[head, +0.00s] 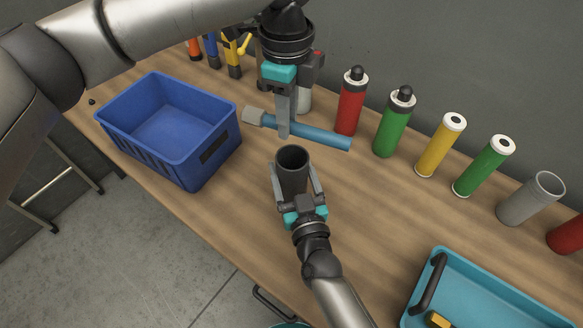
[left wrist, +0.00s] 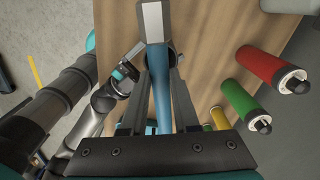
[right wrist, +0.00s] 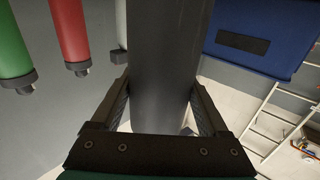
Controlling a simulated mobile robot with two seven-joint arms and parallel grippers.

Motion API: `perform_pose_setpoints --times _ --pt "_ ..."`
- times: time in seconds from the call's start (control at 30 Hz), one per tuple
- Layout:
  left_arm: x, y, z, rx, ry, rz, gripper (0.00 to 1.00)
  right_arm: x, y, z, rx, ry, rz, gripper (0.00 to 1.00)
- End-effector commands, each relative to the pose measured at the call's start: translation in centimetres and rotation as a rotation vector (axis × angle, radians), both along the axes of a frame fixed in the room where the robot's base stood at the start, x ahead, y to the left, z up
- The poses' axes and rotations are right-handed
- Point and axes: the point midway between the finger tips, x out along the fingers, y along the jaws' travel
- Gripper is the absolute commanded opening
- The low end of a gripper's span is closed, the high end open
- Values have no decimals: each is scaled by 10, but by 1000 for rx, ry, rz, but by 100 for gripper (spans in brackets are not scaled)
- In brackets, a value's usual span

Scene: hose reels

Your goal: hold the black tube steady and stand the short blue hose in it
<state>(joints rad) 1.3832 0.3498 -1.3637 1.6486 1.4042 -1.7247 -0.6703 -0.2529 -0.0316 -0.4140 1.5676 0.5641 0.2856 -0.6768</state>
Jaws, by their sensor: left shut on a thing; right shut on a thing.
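The black tube (head: 292,160) stands upright with its open mouth up, at the middle of the bench. My right gripper (head: 297,188) is shut around it from the front; the tube (right wrist: 168,60) fills the space between the fingers in the right wrist view. The short blue hose (head: 318,135) has a grey block-like end (head: 253,116). My left gripper (head: 283,132) is shut on it and holds it lying roughly level, behind and above the tube in the head view. In the left wrist view the hose (left wrist: 160,85) runs between the fingers. The hose is apart from the tube's mouth as far as I can see.
A blue crate (head: 205,165) stands at the left of the bench (head: 380,205). Red (head: 351,103), green (head: 393,123) and yellow (head: 440,146) cylinders and a grey open tube (head: 530,199) line the back right. A teal tray (head: 470,262) is at front right.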

Motion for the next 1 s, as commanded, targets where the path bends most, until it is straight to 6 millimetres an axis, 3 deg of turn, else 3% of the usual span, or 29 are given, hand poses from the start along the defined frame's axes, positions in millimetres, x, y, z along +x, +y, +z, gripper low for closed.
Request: perform_pose_setpoints --times 0.5,0.9,0.93,1.0 --pt "0 0 -37 -1 1 1 0 0 0 0 0 1 0 13" --pt "0 0 -43 0 -1 0 0 0 0 0 0 1 0 13" --pt "0 0 -43 0 -1 0 30 0 0 0 0 1 0 13" --pt "0 0 -43 0 -1 0 38 0 0 0 0 1 0 13"
